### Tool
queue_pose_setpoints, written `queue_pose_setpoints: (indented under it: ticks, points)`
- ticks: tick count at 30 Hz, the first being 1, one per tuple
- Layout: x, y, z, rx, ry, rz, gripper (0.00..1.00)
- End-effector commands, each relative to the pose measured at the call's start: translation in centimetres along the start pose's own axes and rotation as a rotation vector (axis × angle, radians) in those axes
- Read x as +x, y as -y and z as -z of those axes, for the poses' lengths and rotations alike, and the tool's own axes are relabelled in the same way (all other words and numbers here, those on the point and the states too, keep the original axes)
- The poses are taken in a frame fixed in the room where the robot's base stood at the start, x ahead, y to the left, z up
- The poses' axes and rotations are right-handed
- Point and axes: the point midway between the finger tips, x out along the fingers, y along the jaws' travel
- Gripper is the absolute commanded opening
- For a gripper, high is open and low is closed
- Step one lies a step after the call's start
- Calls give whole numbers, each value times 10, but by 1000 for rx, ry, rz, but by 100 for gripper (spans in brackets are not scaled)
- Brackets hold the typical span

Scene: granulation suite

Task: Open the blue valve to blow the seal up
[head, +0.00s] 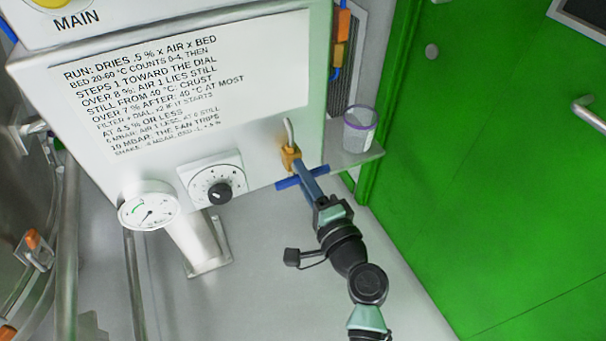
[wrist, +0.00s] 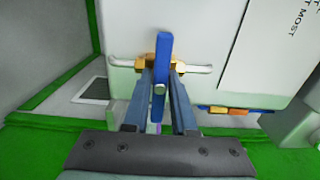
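The blue valve handle (head: 289,183) is a flat bar below the front right corner of the white panel cabinet, on a brass valve body (head: 291,158). In the wrist view the blue handle (wrist: 164,52) stands upright in the picture, across the pale pipe (wrist: 199,69) that runs through the brass body (wrist: 146,62). My gripper (head: 309,180) reaches the handle from the front. In the wrist view my gripper's fingers (wrist: 162,95) lie close along both sides of the handle, with no clear gap, and look shut on it. The contact faces are hidden.
The cabinet carries a printed notice (head: 190,80), a black dial (head: 217,190) and a round gauge (head: 149,208). A clear cup with a purple rim (head: 359,130) stands on a small shelf (head: 366,155) right of the valve. A green door (head: 490,180) is at the right.

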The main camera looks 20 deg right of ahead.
Motion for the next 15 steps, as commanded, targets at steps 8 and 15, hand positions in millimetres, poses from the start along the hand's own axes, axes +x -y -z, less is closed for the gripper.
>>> queue_pose_setpoints:
  ticks: [8, 15]
  points:
    - [0, 0, 0, 0, 0, 0, 0]
    - [0, -1, 0, -24, 0, 0, 0]
